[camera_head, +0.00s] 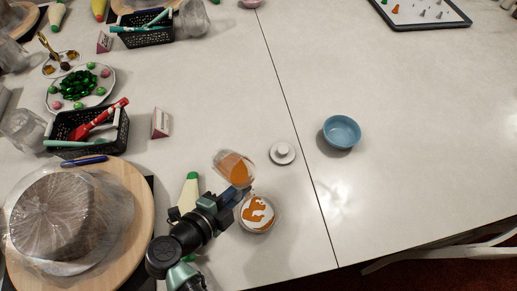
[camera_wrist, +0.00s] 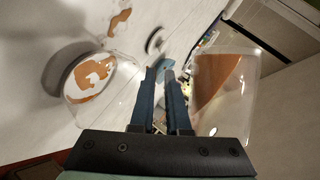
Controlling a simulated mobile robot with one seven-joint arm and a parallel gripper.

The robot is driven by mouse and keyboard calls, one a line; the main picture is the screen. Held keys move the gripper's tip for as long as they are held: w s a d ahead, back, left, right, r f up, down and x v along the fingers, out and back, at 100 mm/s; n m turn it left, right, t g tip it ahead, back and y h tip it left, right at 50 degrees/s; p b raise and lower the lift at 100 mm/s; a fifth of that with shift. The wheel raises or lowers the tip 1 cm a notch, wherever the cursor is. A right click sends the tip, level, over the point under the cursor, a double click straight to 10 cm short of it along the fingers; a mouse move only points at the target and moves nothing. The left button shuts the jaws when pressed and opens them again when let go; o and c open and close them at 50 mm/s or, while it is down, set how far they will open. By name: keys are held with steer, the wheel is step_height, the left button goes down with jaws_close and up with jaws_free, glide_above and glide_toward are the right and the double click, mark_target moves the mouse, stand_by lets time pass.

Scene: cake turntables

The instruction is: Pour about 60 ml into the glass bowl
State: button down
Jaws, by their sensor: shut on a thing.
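My gripper (camera_head: 238,193) is shut on a clear container (camera_head: 224,160) holding orange liquid. The container is tilted, and the liquid slants inside it. In the wrist view the container (camera_wrist: 243,100) is right of my fingers (camera_wrist: 167,95); the gripped part is hard to make out. The glass bowl (camera_head: 258,226) stands on the table just below and right of the container. It shows orange patches over a white bottom. In the wrist view the bowl (camera_wrist: 108,100) is left of my fingers. No falling stream is clearly visible.
An orange patch (camera_wrist: 119,20) shows on the pale surface. A round white knobbed thing (camera_head: 283,153) and a blue bowl (camera_head: 341,132) stand to the right. A wrapped cake (camera_head: 68,215) on a wooden turntable (camera_head: 145,205) and a black basket (camera_head: 112,142) are left. The right table is mostly clear.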

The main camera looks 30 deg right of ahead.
steer(key=shift+s+r+p, duration=0.15)
steer(key=shift+r+p, duration=0.5)
steer(key=shift+p, duration=0.4)
steer(key=p, duration=0.1)
steer(key=n+g+p, duration=0.1)
steer(key=p, duration=0.1)
steer(key=shift+s+d+r, duration=0.1)
steer(key=shift+s+d, duration=0.05)
steer(key=shift+s, duration=0.2)
steer(key=shift+s+f+n+g, duration=0.2)
steer(key=shift+f+n+g, duration=0.5)
steer(key=shift+f, duration=0.15)
steer(key=shift+w+p, duration=0.1)
steer(key=shift+p, duration=0.2)
